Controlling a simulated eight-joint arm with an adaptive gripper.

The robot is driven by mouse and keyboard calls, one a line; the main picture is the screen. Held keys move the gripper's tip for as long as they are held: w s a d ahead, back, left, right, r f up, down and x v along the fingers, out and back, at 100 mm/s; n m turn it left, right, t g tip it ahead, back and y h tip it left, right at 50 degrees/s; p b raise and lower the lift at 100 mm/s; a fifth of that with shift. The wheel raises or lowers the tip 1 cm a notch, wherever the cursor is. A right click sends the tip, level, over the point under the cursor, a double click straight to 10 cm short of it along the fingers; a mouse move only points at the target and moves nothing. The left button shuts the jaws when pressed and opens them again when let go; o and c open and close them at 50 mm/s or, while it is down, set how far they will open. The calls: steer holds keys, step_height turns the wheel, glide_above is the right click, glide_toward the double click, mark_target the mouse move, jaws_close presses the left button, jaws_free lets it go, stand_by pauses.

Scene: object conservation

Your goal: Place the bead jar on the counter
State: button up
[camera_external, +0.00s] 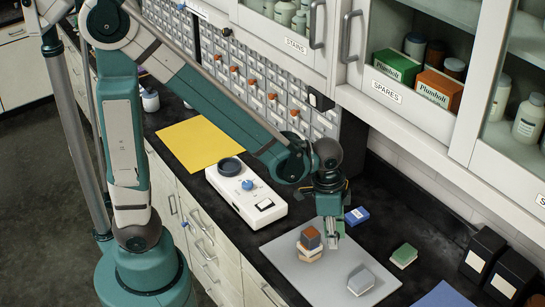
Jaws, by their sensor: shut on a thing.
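My gripper (332,238) points down over the grey mat (290,259) on the black counter (375,220). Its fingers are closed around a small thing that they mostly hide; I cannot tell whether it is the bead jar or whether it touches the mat. Just left of the fingers is a small stack with a brown block (311,236) on top of pale pieces (309,252). A grey-white block-like piece (361,280) lies on the mat to the lower right. I cannot make out a bead jar for certain.
A white device (246,198) with a dark round plate and a yellow sheet (199,143) lie to the left. A blue box (356,216), a green-topped block (403,255) and black boxes (483,253) stand behind and right. Bare counter shows between them.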

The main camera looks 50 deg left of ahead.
glide_above(332, 266)
steer(key=shift+s+a+f+b, duration=0.1)
steer(key=shift+a+f+b, duration=0.1)
steer(key=shift+f, duration=1.25)
steer(key=shift+s+a+f+b, duration=0.1)
steer(key=shift+f+b, duration=0.05)
steer(key=shift+f, duration=1.3)
steer(key=shift+f, duration=0.1)
steer(key=shift+f+b, duration=0.3)
steer(key=shift+f, duration=1.7)
steer(key=shift+f, duration=0.2)
steer(key=o, duration=0.7)
steer(key=shift+r, duration=0.1)
steer(key=shift+r, duration=0.15)
step_height(332, 266, up, 12)
steer(key=s+a+p, duration=0.1)
steer(key=shift+s+a+p, duration=0.15)
steer(key=shift+p, duration=0.2)
